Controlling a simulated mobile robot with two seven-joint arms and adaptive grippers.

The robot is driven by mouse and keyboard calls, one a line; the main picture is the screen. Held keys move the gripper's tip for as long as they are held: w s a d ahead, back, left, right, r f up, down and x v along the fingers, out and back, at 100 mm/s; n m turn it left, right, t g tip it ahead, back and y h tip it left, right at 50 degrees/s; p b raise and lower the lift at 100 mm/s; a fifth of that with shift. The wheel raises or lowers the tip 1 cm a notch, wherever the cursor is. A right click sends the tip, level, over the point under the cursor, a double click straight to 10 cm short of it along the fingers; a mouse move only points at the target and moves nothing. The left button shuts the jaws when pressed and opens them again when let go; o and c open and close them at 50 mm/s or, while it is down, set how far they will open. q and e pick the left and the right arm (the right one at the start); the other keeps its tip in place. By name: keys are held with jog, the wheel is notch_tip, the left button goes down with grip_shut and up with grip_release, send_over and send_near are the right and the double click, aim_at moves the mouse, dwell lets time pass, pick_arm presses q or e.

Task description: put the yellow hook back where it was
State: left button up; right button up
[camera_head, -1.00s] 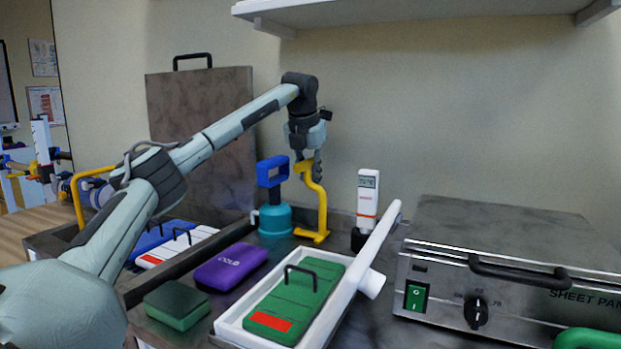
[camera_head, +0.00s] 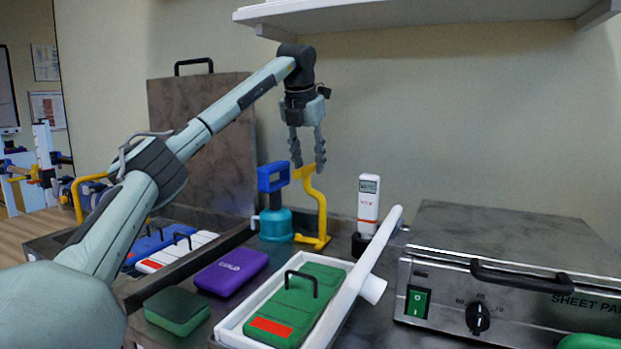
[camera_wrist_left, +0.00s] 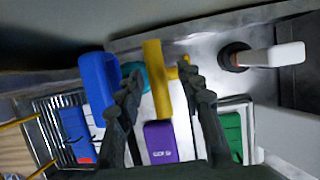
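The yellow hook (camera_head: 321,210) stands upright on the counter, its foot on the surface beside the teal and blue kettle-like item (camera_head: 275,220). My left gripper (camera_head: 308,166) is open and empty, just above the hook's top, with its fingers pointing down. In the left wrist view the hook (camera_wrist_left: 157,80) shows between the two spread fingers of my left gripper (camera_wrist_left: 160,85). I cannot tell whether a finger still touches it. My right gripper is not in view.
A white thermometer-like device (camera_head: 368,200) stands right of the hook. In front are a purple case (camera_head: 231,270), a dark green box (camera_head: 177,306) and a white tray (camera_head: 233,328) holding a green pack. A steel sheet pan unit (camera_head: 500,270) fills the right; a shelf (camera_head: 420,12) hangs above.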

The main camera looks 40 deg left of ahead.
pick_arm(q)
jog(key=v, duration=0.5)
jog(key=shift+r, duration=0.1)
